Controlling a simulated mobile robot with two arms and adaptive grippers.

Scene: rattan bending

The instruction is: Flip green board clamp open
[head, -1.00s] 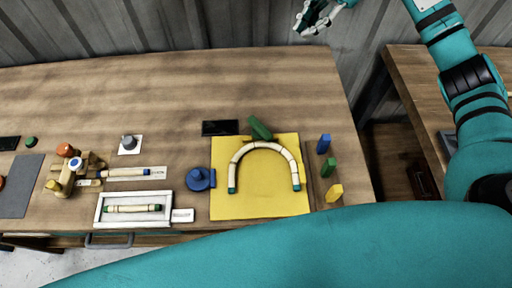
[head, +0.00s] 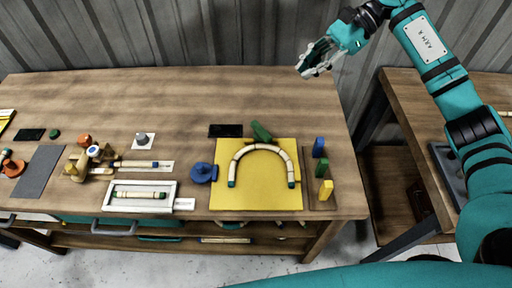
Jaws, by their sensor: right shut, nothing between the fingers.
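A yellow board (head: 222,200) lies on the table with a beige curved rattan piece (head: 263,149), green at its ends, bent into an arch on it. A green block (head: 261,131) lies tilted at the board's top edge, just above the arch. Another green block (head: 321,168) stands between a blue and a yellow one on a strip right of the board. I cannot tell for certain which is the clamp. My right gripper (head: 308,66) is shut and empty, high at the back edge of the table, apart from the board. My left gripper is out of view.
A blue round knob (head: 201,173) stands left of the board, and a black flat plate (head: 225,130) lies behind it. A white tray (head: 108,200) holds a stick. A wooden fixture (head: 77,166) stands farther left. The back of the table is clear.

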